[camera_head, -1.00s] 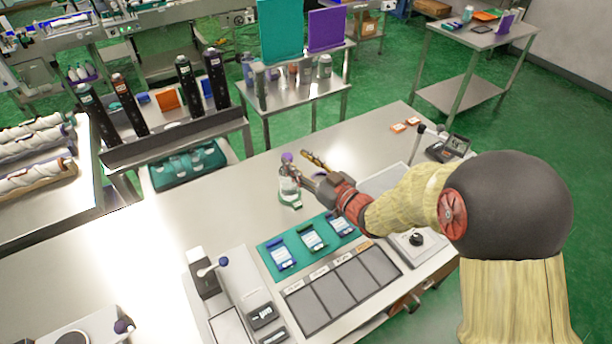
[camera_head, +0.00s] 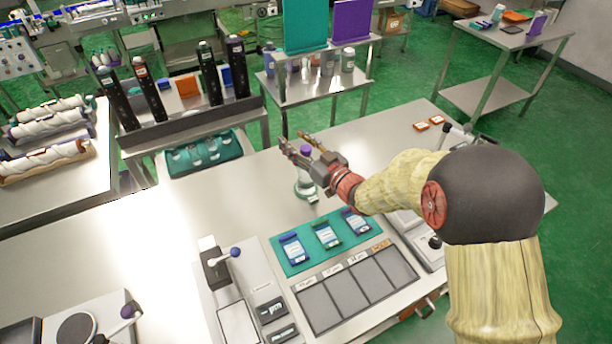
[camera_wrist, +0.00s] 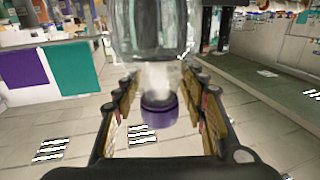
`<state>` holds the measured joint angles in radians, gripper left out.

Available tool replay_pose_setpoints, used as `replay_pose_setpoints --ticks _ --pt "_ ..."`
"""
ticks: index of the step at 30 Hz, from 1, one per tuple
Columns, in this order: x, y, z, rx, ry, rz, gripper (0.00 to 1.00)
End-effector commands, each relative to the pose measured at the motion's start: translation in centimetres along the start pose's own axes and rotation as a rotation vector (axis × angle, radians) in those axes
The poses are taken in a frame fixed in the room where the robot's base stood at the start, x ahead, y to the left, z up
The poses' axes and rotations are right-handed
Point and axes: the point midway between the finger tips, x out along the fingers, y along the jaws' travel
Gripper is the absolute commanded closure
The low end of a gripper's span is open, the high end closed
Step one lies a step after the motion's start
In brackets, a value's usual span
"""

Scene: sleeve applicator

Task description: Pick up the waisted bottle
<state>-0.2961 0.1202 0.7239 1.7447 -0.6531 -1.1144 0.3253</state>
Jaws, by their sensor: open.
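The waisted bottle (camera_head: 305,188) stands upright on the metal table in the head view. It is clear with a purple cap and a green tint near its base. My gripper (camera_head: 297,143) is at the bottle's upper part, and its fingers hide some of it. In the wrist view the bottle (camera_wrist: 155,35) appears upside down, with its purple cap (camera_wrist: 159,110) between the two open fingers of my gripper (camera_wrist: 160,98). There is a gap on each side of the cap. I cannot tell whether any finger touches the bottle.
A teal mat (camera_head: 290,262) with several labelled packets lies in front of the bottle. A lever device (camera_head: 215,265) stands at the front left. The table left of the bottle is clear.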

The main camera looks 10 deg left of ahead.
Motion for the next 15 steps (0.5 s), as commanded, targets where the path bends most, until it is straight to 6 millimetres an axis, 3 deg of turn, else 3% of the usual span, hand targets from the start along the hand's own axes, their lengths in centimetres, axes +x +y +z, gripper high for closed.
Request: replay_pose_setpoints --ticks 3,15 --pt "-0.03 0.03 -0.10 0.000 0.001 0.000 0.58" --pt "-0.06 0.04 -0.10 -0.001 0.001 0.001 0.80"
